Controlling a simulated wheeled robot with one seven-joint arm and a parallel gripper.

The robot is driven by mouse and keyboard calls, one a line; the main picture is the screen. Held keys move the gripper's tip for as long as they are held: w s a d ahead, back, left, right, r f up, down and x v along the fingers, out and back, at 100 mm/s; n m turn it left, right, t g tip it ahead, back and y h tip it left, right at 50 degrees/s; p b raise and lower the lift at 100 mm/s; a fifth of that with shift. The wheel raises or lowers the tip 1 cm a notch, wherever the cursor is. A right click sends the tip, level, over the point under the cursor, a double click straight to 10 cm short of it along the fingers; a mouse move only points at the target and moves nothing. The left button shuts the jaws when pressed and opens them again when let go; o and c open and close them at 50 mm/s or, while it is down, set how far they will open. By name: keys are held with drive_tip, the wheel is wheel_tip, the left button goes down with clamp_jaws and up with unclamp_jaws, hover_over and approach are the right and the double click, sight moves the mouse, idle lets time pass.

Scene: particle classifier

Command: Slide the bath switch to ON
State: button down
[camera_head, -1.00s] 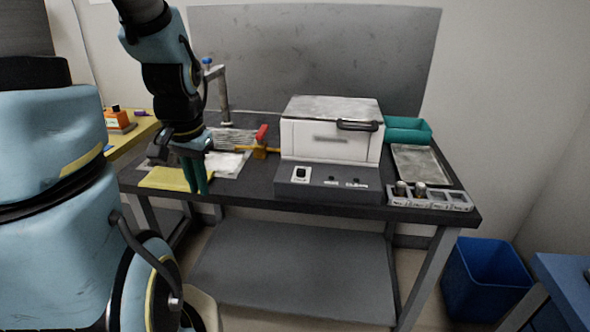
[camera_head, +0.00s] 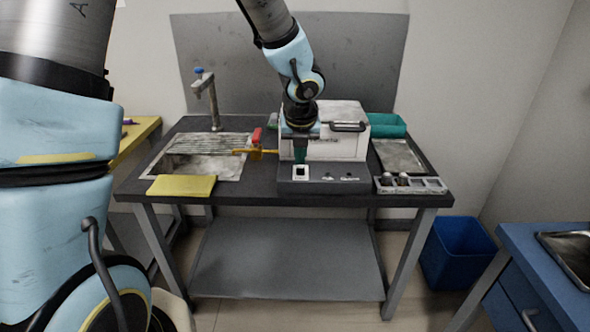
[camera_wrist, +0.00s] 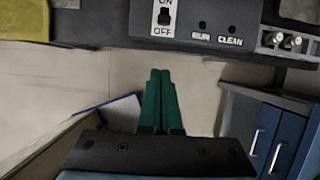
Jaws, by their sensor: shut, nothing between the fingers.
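The bath switch (camera_head: 300,172) is a white plate with a black slider on the front panel of the white-and-grey machine (camera_head: 345,148). In the wrist view the switch (camera_wrist: 165,17) shows ON at its top edge and OFF below. The black slider lies between the two words; I cannot tell for sure which setting it is in. My gripper (camera_head: 299,160) is upright over the panel, its green fingers just above the switch in the head view. In the wrist view the fingers (camera_wrist: 160,72) are pressed together, empty and apart from the switch.
RUN and CLEAN buttons (camera_wrist: 202,24) sit right of the switch. A tray of small vials (camera_head: 410,184) stands right of the machine. A yellow pad (camera_head: 181,186), a sink (camera_head: 200,165) and a red-handled valve (camera_head: 256,137) are left. A blue bin (camera_head: 458,255) stands on the floor.

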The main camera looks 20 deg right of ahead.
sight(301, 171)
drive_tip(key=shift+d, duration=0.1)
drive_tip(key=x, duration=0.3)
drive_tip(key=w+x, duration=0.1)
drive_tip(key=x, duration=0.3)
drive_tip(key=w+d+r+x, duration=0.1)
drive_tip(key=x, duration=0.2)
drive_tip(key=shift+w+f, duration=0.2)
drive_tip(key=shift+f, duration=0.15)
drive_tip(key=shift+w+d+f+p, duration=0.15)
drive_tip(key=shift+w+d+p, duration=0.2)
drive_tip(key=shift+w, duration=0.2)
